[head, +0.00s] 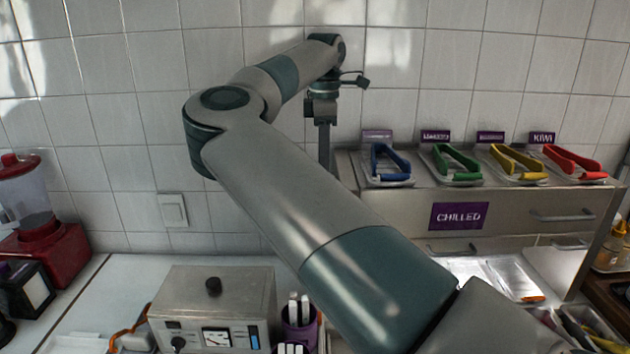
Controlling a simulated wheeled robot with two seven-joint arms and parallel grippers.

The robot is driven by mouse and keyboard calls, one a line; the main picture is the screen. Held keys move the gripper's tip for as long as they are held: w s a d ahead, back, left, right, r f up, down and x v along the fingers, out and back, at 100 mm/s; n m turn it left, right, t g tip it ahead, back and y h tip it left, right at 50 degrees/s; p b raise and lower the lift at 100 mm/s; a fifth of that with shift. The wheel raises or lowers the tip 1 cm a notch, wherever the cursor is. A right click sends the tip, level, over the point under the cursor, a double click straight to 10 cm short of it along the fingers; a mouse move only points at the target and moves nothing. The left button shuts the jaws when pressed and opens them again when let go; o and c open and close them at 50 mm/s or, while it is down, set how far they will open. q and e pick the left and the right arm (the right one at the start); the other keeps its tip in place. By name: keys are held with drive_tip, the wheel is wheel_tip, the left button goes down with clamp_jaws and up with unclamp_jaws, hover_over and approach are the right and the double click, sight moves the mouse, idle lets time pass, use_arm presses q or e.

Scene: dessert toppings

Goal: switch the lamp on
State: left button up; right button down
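No lamp can be made out in the head view. A white wall switch (172,210) sits on the tiled wall at the left, above the counter. My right arm comes in from the lower right and reaches across the middle. Its gripper (324,150) hangs downward near the wall, left of the chilled cabinet and well to the right of the switch. The fingers are seen edge-on and their lower end is hidden behind my forearm, so their opening cannot be told. My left gripper is not in view.
A metal box (213,290) with a black knob and gauge stands on the counter. A red blender (45,240) is at the far left. The chilled cabinet (510,215) carries several coloured tongs on trays. The counter between blender and box is partly clear.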

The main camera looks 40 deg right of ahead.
drive_tip(key=shift+r+p, duration=0.95)
drive_tip(key=shift+r, duration=0.7)
